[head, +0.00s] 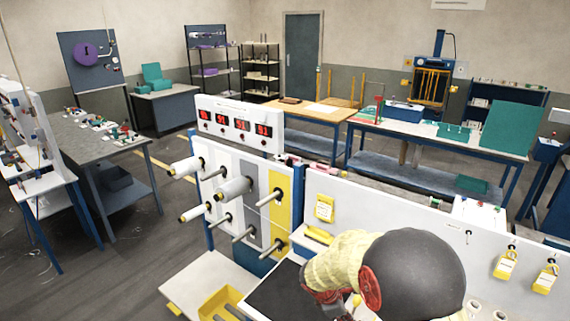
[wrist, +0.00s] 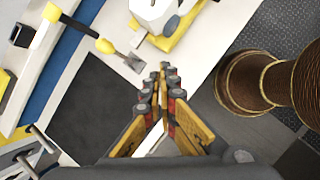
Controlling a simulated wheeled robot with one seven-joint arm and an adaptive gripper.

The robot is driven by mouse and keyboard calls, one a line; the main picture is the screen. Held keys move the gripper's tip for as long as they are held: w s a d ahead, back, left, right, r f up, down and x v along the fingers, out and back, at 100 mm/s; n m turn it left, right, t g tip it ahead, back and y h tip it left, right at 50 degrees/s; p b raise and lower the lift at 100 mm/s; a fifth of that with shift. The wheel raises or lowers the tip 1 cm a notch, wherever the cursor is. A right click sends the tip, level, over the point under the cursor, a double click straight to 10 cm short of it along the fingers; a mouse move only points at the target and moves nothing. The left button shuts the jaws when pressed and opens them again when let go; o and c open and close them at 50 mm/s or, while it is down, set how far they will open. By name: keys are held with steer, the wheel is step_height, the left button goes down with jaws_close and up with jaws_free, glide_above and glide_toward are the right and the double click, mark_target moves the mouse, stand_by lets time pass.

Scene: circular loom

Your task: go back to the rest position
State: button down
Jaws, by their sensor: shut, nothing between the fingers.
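My gripper (wrist: 164,82) shows in the wrist view, its two fingers pointing away from the camera with the tips together and nothing between them. It is over a white worktop (wrist: 112,48) with a black mat (wrist: 80,105) to its left. In the head view my arm's dark rounded link and yellowish cover fill the bottom right, and the gripper's fingertips cannot be made out there.
A yellow-handled tool (wrist: 118,52) lies on the worktop near the fingertips. A large brown spool (wrist: 275,85) stands to the right. In the head view, a panel with pegs (head: 240,200) and a red-digit display (head: 238,124) stands left of my arm. Open floor (head: 140,240) lies farther left.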

steer(key=s+r+m+t+y+b, duration=0.1)
steer(key=s+r+m+b, duration=0.3)
steer(key=s, duration=0.5)
steer(key=s+r+m+t+y+b, duration=0.1)
steer(key=s+r+m+y+b, duration=0.1)
steer(key=s+r+m+b, duration=0.2)
steer(key=s+r+m+t+y+b, duration=0.2)
steer(key=s+r+m+b, duration=0.3)
steer(key=s+m, duration=0.5)
steer(key=s+b, duration=0.2)
steer(key=s, duration=0.2)
steer(key=shift+b, duration=0.3)
steer(key=shift+a+r, duration=0.1)
